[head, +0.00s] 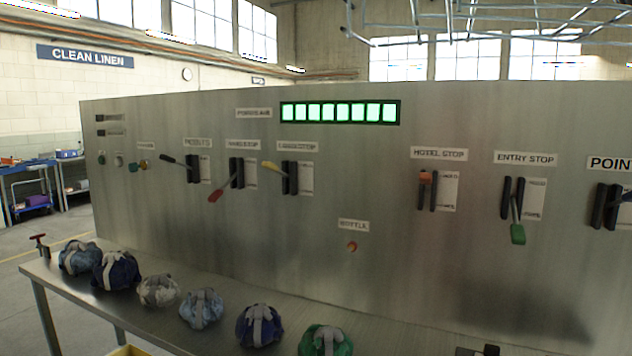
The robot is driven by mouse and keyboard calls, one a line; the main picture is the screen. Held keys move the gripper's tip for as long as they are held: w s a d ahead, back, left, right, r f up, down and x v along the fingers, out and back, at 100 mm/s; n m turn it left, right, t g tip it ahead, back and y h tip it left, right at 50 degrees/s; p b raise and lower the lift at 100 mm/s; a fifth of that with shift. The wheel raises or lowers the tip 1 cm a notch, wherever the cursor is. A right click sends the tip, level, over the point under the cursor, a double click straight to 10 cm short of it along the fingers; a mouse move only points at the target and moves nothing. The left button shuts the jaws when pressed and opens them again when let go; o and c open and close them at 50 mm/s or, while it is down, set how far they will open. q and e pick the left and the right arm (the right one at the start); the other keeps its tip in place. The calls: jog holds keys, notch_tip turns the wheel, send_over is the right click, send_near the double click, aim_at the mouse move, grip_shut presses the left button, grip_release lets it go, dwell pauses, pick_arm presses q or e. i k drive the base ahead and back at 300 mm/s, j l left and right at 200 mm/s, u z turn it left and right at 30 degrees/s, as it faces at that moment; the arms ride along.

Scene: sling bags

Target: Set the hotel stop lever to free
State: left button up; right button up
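The hotel stop lever sits on the steel panel under a label reading HOTEL STOP (439,154). Its orange-red handle (427,177) is at the top of a dark two-rail slot and seems to point out towards me. A pale plate (451,190) with small markings stands to the right of the slot; its words are too small to read. Neither of my grippers can be made out, and nothing touches the lever.
The entry stop lever (517,233), green, hangs down to the right. Further left are a yellow-handled lever (273,168) and a red-handled lever (216,195). An orange knob (352,247) sits low on the panel. Several tied bags (201,308) line the steel bench below.

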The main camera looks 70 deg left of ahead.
aim_at(425, 179)
jog(key=u, duration=1.65)
